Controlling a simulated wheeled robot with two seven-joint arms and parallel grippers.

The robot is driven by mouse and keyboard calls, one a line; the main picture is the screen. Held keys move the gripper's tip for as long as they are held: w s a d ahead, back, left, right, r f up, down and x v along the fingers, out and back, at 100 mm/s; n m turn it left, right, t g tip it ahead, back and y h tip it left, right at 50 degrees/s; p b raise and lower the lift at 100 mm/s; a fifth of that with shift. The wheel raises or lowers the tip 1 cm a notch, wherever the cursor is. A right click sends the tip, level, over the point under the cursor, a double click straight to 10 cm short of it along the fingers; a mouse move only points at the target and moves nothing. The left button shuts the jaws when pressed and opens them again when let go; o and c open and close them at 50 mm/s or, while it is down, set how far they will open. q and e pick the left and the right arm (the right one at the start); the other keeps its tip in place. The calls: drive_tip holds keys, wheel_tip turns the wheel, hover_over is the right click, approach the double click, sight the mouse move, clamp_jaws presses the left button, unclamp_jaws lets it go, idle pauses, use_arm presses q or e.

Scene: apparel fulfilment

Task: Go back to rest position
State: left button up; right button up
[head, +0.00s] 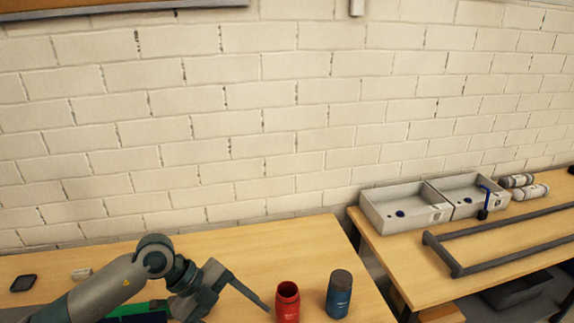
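My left arm comes in from the lower left over the near table. Its gripper (232,297) hangs low at the bottom of the view, with one long dark finger pointing down and right toward a red open-topped container (288,303). The finger tip ends just left of the container; I cannot tell whether they touch. The other finger is not clearly seen, so its opening is unclear. My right gripper is not in view.
A dark blue, grey-topped can (340,294) stands right of the red container. The near table (300,237) also holds a small dark device (23,283) and a green item (135,309). Grey bins (385,222), cylinders (530,191) and a dark frame (500,262) occupy the right table.

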use_arm(q)
drive_tip(key=s+d+r+t+h, duration=0.1)
drive_tip(key=s+d+r+h, duration=0.3)
drive_tip(key=d+r+h, duration=0.7)
drive_tip(key=w+a+r+n+t, duration=0.5)
drive_tip(key=r+n+t, duration=0.4)
drive_tip(key=t, duration=0.4)
drive_tip(key=w+a+f+n+t+y, duration=0.2)
drive_tip(key=a+f+n+t+y, duration=0.2)
drive_tip(key=a+f+n+y, duration=1.35)
drive_tip(key=s+a+f+g+y, duration=0.25)
drive_tip(key=s+f+g, duration=0.55)
drive_tip(key=s+f, duration=0.6)
drive_tip(key=s+f+g+h, duration=0.1)
drive_tip(key=s+f+g, duration=0.6)
drive_tip(key=s, duration=0.6)
wheel_tip(320, 180, down, 34)
drive_tip(key=s+m+b, duration=0.1)
drive_tip(key=s+b, duration=0.1)
drive_tip(key=b, duration=0.4)
drive_tip(key=s+a+f+b, duration=0.1)
drive_tip(key=s+f+b, duration=0.1)
drive_tip(key=s+f, duration=0.6)
drive_tip(key=s+a+f+g+b, duration=0.1)
drive_tip(key=s+f+b, duration=0.1)
drive_tip(key=s+f, duration=0.7)
wheel_tip(320, 180, down, 5)
drive_tip(key=shift+s+a+r, duration=0.2)
drive_tip(key=shift+s, duration=0.1)
